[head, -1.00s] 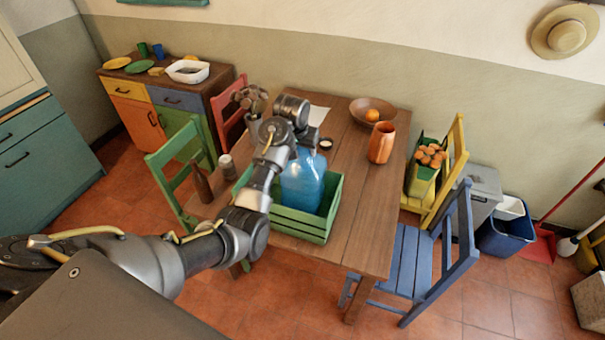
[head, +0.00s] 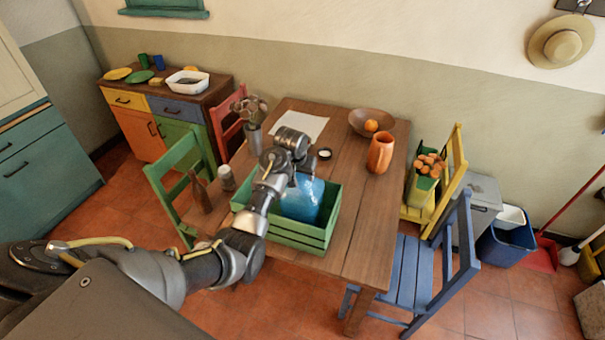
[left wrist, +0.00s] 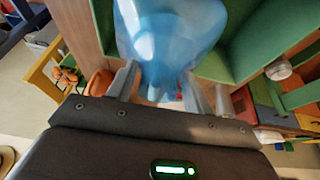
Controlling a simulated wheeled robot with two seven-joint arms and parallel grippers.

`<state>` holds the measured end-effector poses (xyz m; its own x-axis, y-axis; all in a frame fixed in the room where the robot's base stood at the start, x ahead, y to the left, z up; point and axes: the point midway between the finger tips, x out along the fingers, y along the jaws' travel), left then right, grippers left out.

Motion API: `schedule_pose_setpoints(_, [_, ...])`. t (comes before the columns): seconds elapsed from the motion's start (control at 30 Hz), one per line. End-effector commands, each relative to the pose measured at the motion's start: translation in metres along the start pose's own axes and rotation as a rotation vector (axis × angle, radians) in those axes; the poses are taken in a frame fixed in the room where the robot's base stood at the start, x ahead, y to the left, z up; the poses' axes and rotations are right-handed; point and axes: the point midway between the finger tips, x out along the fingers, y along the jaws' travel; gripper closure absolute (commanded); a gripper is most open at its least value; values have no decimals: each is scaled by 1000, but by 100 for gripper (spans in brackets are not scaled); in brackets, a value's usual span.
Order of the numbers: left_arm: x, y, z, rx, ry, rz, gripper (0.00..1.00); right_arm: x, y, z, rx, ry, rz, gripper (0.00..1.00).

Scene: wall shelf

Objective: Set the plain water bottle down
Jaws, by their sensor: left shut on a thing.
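The water bottle (head: 302,202) is blue and see-through. It stands roughly upright inside the green crate (head: 290,236) on the wooden table, its lower part hidden by the crate's front wall. I cannot tell whether its base touches the crate floor. My left gripper (head: 303,172) is above the crate, shut on the bottle's upper part; the arm hides some of the bottle. In the left wrist view the bottle (left wrist: 168,35) sits between the two fingers of the gripper (left wrist: 160,85), with green crate walls (left wrist: 215,66) beside it. My right gripper is out of view.
On the table (head: 350,235) are a bowl with an orange (head: 365,116), a copper-coloured jug (head: 381,153), a vase (head: 254,135), a paper sheet (head: 300,124), a brown bottle (head: 200,192) and a shaker (head: 227,178). Chairs surround it. The table right of the crate is clear.

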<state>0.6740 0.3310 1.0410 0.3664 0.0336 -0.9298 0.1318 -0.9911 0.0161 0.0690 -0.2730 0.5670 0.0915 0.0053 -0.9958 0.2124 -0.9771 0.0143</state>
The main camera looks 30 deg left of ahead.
Motion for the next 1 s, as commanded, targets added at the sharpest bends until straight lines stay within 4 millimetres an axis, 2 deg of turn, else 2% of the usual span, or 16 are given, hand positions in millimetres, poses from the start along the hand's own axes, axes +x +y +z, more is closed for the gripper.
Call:
schedule_pose_setpoints(0.03, [2,0,1,0,0,0,90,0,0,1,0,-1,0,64])
schedule_pose_setpoints(0.07, [2,0,1,0,-1,0,45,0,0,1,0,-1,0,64])
schedule_pose_setpoints(0.2, [2,0,1,1,-1,0,27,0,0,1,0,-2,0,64])
schedule_pose_setpoints(0.57, [-5,1,-1,1,1,1,27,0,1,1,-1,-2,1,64])
schedule_pose_setpoints(0.9, [-58,1,-2,1,3,1,27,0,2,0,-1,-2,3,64])
schedule_pose_setpoints(1.0, [-69,1,-1,1,1,0,27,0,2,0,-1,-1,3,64])
